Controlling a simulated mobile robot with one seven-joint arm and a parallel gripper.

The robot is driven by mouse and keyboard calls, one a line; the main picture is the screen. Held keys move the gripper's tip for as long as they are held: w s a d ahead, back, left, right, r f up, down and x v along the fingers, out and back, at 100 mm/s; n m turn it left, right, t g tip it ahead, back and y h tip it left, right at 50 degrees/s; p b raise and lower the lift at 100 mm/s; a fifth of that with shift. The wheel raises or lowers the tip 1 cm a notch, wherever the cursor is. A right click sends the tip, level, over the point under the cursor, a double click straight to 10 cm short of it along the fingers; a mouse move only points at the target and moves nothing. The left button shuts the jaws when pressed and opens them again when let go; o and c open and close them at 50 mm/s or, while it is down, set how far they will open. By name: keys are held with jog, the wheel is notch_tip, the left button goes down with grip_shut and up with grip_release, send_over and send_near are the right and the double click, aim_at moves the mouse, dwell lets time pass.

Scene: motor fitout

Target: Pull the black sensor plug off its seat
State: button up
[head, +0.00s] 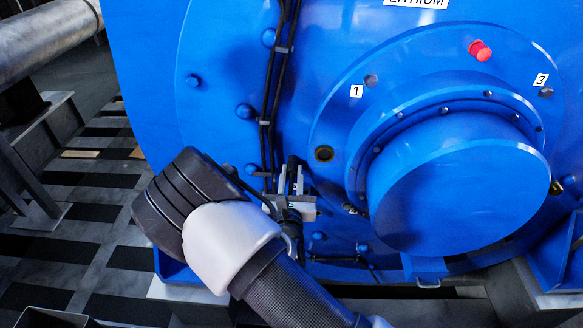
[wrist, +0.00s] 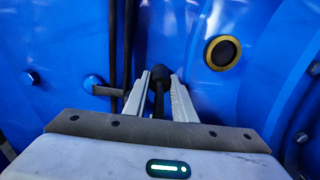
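The black sensor plug (wrist: 160,74) is a dark rounded head with a thin dark stem, in front of the blue motor face in the wrist view. My gripper (wrist: 161,80) has its two pale fingers apart, one on each side of the plug. Blue shows between the fingers and the stem; any contact at the head is too small to make out. In the head view my gripper (head: 292,176) is low on the motor face, with the dark plug (head: 292,160) showing between and above its fingers. The plug's seat cannot be made out.
A brass-ringed hole (wrist: 223,53) is right of my gripper. Black cables (head: 268,100) run down the blue face close to its left. The large round cover (head: 455,195) protrudes on the right, below a red plug (head: 480,50) and labels 1 and 3.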

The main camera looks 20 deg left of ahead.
grip_shut()
jog(key=shift+s, duration=0.1)
jog(key=shift+p+v, duration=0.8)
jog(key=shift+v, duration=2.1)
